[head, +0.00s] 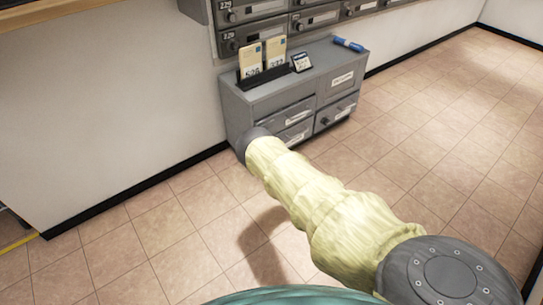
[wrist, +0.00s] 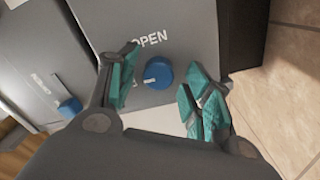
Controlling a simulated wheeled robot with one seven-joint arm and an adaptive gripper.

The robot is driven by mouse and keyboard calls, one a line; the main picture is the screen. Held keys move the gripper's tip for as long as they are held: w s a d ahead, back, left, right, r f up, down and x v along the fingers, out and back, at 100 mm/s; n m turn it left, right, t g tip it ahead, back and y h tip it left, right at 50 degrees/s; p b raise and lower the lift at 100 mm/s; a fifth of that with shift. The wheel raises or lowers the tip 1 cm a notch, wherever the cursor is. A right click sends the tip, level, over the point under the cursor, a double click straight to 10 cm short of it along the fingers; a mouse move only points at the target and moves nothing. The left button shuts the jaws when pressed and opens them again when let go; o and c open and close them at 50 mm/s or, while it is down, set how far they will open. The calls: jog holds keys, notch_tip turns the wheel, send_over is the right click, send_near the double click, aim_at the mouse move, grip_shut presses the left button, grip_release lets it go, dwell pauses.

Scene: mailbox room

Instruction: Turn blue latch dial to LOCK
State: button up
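A round blue dial (wrist: 158,73) sits on a grey panel (wrist: 180,30) in the wrist view, with the word OPEN printed above it. A white pointer mark on the dial faces left and slightly down in the picture. Part of another marking shows left of the dial, mostly hidden by a finger. My gripper (wrist: 163,62) is open, its teal fingers on either side of the dial; I cannot tell whether they touch it. In the head view the gripper is hidden beyond my arm, near the grey cabinet (head: 240,110).
Another blue dial (wrist: 70,107) is on a neighbouring grey front at left. Mailboxes (head: 253,33) hang above. Tiled floor (head: 440,120) at right is clear.

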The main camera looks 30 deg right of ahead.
jog(key=s+d, duration=0.1)
jog(key=s, duration=1.1)
dwell(0.6)
